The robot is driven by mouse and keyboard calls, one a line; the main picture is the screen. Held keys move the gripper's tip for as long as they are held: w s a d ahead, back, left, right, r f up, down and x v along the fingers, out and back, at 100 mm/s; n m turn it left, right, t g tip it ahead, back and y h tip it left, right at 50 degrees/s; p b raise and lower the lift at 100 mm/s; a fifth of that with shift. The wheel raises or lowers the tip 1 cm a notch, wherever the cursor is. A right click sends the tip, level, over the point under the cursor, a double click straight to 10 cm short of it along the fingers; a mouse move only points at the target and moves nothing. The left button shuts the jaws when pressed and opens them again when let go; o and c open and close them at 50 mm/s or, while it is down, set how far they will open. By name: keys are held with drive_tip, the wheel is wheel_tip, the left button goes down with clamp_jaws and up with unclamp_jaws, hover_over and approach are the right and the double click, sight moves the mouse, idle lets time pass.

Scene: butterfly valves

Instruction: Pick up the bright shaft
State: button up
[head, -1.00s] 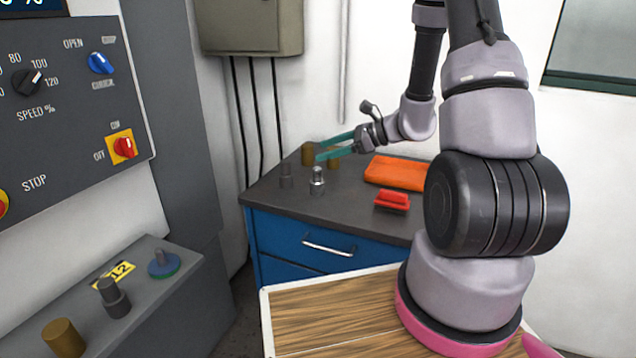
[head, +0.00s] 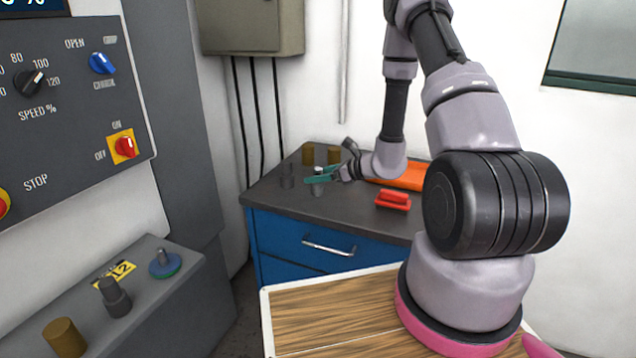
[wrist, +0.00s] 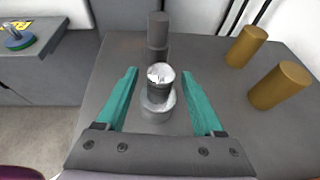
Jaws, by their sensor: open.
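The bright shaft (head: 317,184) stands upright on the dark top of the blue cabinet. In the wrist view the shaft (wrist: 159,88) has a shiny top and a wider round base, and it stands between the two teal fingers. My gripper (wrist: 158,90) is open around it, with a gap on each side. In the head view my gripper (head: 321,177) comes in from the right at the shaft's height, and its fingers hide part of the shaft.
A dark grey shaft (wrist: 157,34) stands just behind the bright one. Two brown cylinders (wrist: 246,46) (wrist: 280,86) stand to the right. The cabinet's front left top is clear.

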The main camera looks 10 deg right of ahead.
drive_tip(key=shift+x, duration=1.55)
drive_tip(key=shift+r, duration=0.15)
clamp_jaws()
